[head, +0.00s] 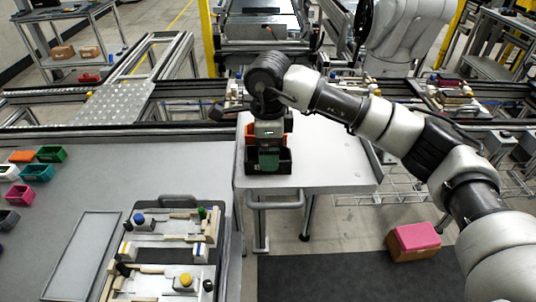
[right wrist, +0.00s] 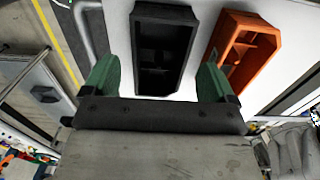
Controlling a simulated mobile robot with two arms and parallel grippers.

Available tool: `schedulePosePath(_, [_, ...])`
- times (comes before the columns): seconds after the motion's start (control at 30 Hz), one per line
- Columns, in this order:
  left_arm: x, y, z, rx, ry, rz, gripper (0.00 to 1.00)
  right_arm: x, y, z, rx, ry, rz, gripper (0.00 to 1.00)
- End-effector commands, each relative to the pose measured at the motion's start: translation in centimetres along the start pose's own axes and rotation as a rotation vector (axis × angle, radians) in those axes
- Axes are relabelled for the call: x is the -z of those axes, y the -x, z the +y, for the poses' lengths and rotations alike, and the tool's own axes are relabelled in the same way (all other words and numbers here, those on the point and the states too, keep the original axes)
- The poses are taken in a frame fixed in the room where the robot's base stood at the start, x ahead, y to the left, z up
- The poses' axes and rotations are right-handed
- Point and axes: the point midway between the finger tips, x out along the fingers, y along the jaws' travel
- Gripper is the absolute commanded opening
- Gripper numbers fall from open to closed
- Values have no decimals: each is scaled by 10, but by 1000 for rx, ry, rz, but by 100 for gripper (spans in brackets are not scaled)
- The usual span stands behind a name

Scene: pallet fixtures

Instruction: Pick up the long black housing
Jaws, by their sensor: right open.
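The long black housing (right wrist: 163,48) lies on a white table, an open-topped box shape; in the head view (head: 284,167) my right gripper partly hides it. My right gripper (right wrist: 156,76) is open, its two green fingers at either side of the housing's near end in the right wrist view, with gaps on both sides. In the head view the right gripper (head: 268,158) points down over the housing. How far the fingers reach down beside it is hard to tell. My left gripper is not in view.
An orange housing (right wrist: 243,46) stands close beside the black one on the white table (head: 325,165). At left, a grey table (head: 50,240) holds small coloured bins (head: 38,172) and a fixture pallet (head: 165,225). A pink-topped box (head: 416,238) is on the floor.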

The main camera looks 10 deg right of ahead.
Motion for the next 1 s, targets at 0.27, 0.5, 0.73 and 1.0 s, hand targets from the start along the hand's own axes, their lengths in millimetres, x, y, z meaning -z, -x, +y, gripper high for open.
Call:
schedulePosePath(0.27, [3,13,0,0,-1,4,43,-1,-24,0,0,1,-1,87])
schedulePosePath(0.5, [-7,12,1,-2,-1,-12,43,-1,-24,0,1,0,-1,78])
schedulePosePath(0.73, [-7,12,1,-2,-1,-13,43,-1,-24,0,0,0,-1,43])
schedulePosePath(1.0, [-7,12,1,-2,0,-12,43,-1,-24,0,1,0,-1,31])
